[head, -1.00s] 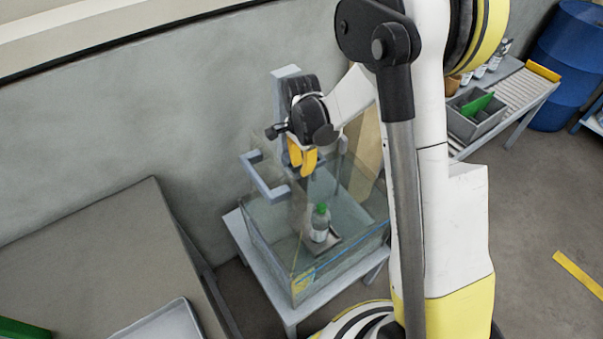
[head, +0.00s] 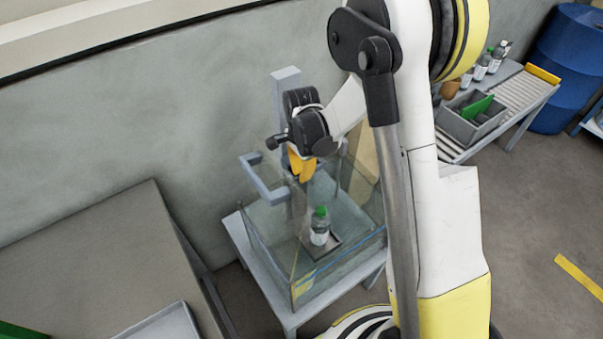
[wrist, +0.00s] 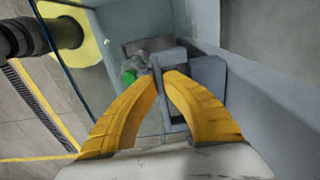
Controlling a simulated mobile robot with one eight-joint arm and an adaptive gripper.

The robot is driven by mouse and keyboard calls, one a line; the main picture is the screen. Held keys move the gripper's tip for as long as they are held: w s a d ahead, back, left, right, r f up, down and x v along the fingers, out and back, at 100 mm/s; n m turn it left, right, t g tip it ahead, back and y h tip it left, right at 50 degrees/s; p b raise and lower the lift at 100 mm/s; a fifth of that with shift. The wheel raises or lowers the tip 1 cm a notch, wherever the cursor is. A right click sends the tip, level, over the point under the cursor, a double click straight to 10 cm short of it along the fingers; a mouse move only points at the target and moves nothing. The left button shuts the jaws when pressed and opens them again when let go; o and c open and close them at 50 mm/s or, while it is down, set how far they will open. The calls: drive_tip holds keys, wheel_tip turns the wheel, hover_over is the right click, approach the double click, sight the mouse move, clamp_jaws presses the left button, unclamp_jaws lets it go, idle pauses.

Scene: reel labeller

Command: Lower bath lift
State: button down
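The bath lift has a grey upright post (head: 286,95) at the back of a clear glass tank (head: 262,235). Its small dark platform (head: 332,247) is low inside the tank and carries a clear bottle with a green cap (head: 320,228). My gripper (head: 303,178) points down above the tank, in front of the post. In the wrist view its yellow fingertips (wrist: 164,74) are almost together, beside a grey bracket (wrist: 170,55) of the lift. Contact there cannot be made out. The bottle's green cap (wrist: 129,77) shows left of the fingertips.
A grey U-shaped bracket (head: 262,184) stands at the tank's left rim. The tank sits on a small grey table (head: 238,230) against the wall. A large bench (head: 90,245) is at left. A bin (head: 470,125), bottles and a roller table (head: 520,90) are at right.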

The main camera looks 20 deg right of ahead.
wheel_tip(320, 180, down, 4)
drive_tip(key=b, duration=0.3)
drive_tip(key=shift+f, duration=0.2)
drive_tip(key=c, duration=1.8)
unclamp_jaws()
wheel_tip(320, 180, up, 12)
drive_tip(key=shift+r, duration=0.1)
